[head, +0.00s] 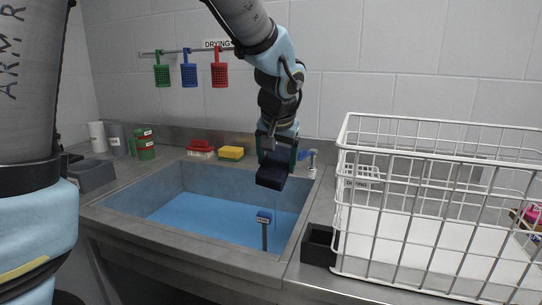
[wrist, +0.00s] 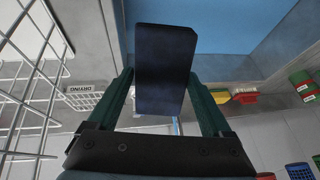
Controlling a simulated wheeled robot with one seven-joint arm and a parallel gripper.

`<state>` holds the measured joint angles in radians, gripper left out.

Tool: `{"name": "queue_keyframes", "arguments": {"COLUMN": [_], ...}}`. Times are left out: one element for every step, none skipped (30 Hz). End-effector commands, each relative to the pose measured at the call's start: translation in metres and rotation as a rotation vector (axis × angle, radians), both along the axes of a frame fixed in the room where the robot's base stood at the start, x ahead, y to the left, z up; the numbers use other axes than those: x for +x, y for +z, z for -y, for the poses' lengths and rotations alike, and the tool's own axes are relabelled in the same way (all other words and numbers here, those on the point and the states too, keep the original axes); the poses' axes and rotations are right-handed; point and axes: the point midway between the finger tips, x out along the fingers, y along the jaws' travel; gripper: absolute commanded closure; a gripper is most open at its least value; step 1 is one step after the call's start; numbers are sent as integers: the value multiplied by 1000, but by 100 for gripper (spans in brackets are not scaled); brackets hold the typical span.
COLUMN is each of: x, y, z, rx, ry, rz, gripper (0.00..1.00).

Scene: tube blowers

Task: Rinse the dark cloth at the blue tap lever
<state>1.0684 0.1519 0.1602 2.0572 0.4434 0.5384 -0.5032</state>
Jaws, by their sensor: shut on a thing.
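My gripper (head: 276,151) is shut on the dark cloth (head: 271,174), a dark navy block-like piece, and holds it above the right part of the sink (head: 190,222). The wrist view shows the cloth (wrist: 165,70) between the two green fingers. A tap with a pale blue top (head: 312,154) stands at the sink's back right, just right of my gripper; the gripper hides part of it. A faint thin line hangs below the cloth; I cannot tell if it is water.
A white wire basket (head: 400,215) stands close on the right, with a small black box (head: 318,246) at its left. Red (head: 200,148) and yellow (head: 231,153) sponges lie on the back ledge. Green cups (head: 145,144) stand at left. Coloured baskets (head: 189,75) hang from a wall rail.

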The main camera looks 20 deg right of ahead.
Motion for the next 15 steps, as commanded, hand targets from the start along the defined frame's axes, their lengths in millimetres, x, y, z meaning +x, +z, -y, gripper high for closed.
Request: {"name": "queue_keyframes", "arguments": {"x": [0, 0, 0, 0, 0, 0, 0, 0, 0, 0, 0, 0, 0, -1, -2], "y": [0, 0, 0, 0, 0, 0, 0, 0, 0, 0, 0, 0, 0, 1, 2], "z": [0, 0, 0, 0, 0, 0, 0, 0, 0, 0, 0, 0, 0, 0, -1], "rx": [0, 0, 0, 0, 0, 0, 0, 0, 0, 0, 0, 0, 0, -1, -1], "ry": [0, 0, 0, 0, 0, 0, 0, 0, 0, 0, 0, 0, 0, 0, 0], "rz": [0, 0, 0, 0, 0, 0, 0, 0, 0, 0, 0, 0, 0, 1, 1], "gripper": [70, 70, 70, 70, 70, 70, 70, 70, 70, 70, 70, 70, 70, 70, 70]}}
